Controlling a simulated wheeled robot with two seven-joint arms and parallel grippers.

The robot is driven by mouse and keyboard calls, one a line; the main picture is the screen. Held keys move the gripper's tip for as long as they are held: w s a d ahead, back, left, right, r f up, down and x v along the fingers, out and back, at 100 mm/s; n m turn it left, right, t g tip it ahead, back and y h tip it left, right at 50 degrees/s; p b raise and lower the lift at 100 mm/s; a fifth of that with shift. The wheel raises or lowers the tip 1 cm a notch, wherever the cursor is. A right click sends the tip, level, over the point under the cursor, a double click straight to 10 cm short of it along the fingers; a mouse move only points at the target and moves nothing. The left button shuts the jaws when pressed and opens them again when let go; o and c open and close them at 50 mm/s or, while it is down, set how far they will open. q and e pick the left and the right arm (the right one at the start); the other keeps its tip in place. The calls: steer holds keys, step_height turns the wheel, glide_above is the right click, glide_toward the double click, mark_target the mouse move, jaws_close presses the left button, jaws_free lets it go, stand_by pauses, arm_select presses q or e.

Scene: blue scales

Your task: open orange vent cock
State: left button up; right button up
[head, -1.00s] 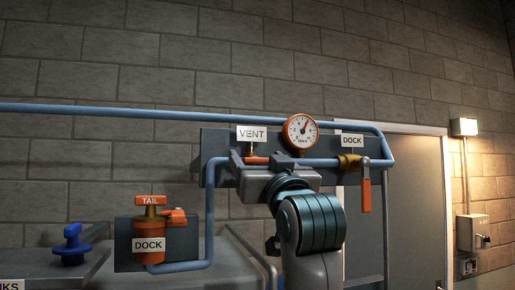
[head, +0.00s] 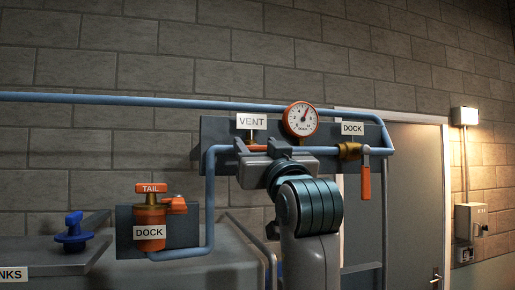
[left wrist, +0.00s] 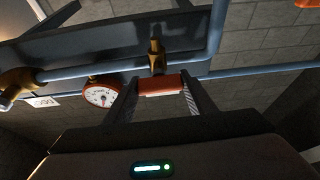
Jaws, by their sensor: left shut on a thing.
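The orange vent cock handle (head: 240,145) is on the blue pipe below the white VENT label (head: 252,121). In the left wrist view, the orange handle (left wrist: 160,85) lies between my two fingers, below its brass valve body (left wrist: 157,55). My left gripper (head: 262,152) is shut on the handle and hides part of it in the head view. It also shows in the left wrist view (left wrist: 160,95), with a finger on each side of the handle. My right gripper is in neither view.
A round gauge (head: 301,119) sits just right of the vent cock. A brass DOCK valve with a hanging orange handle (head: 365,183) is further right. An orange TAIL valve (head: 150,215) and a blue knob (head: 74,232) are lower left. A door (head: 410,200) is behind.

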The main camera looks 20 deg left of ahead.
arm_select(q)
steer(key=shift+f+n+g+y+b, duration=0.1)
steer(key=shift+n+g+y+b, duration=0.55)
steer(key=shift+n, duration=0.65)
steer(key=shift+f+n+g+y+b, duration=0.1)
steer(key=shift+n+g+y+b, duration=0.25)
steer(key=shift+n+b, duration=0.75)
steer(key=n, duration=0.2)
steer(key=shift+s+r+n+g+y, duration=0.1)
steer(key=shift+n+g+y, duration=0.3)
steer(key=n, duration=0.2)
steer(key=n+g+b, duration=0.1)
steer(key=shift+a+n+g+y, duration=0.1)
steer(key=shift+n+g+y, duration=0.2)
steer(key=shift+n, duration=0.1)
steer(key=shift+n+g+b, duration=0.3)
steer(key=shift+n+g, duration=0.3)
steer(key=shift+n, duration=0.5)
steer(key=n+g, duration=0.1)
steer(key=n, duration=0.2)
steer(key=n+g, duration=0.1)
steer(key=n, duration=0.1)
steer(key=n+g+h+p, duration=0.1)
steer(key=n, duration=0.2)
steer(key=shift+n, duration=0.3)
